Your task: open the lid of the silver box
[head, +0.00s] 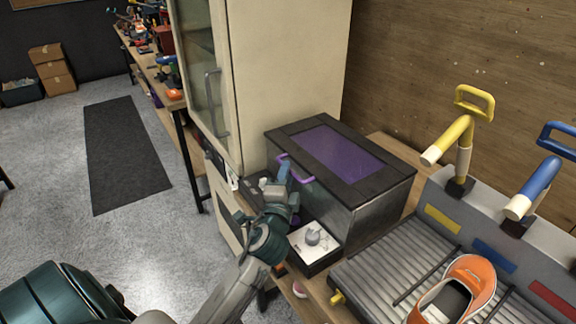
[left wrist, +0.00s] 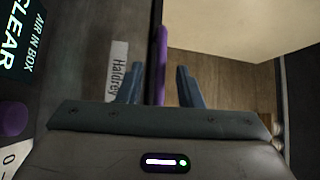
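The silver box (head: 375,200) stands on the bench beside the tall cabinet. Its dark lid (head: 376,184) has a purple window and is shut. A purple handle (head: 297,170) sits on the lid's front left edge; it also shows in the left wrist view as a purple bar (left wrist: 161,50). My left gripper (head: 284,172) is at this handle. In the left wrist view its two fingers (left wrist: 158,84) stand apart, with the bar between them and a gap visible on each side. The head view partly hides the fingertips. My right gripper is not in view.
A cream cabinet (head: 290,60) with a glass door stands close behind the box. A small tray (head: 318,262) with a grey knob lies in front. To the right are a grey ribbed rack (head: 385,268), an orange sneaker (head: 476,276), and yellow (head: 465,140) and blue (head: 541,180) handled arms.

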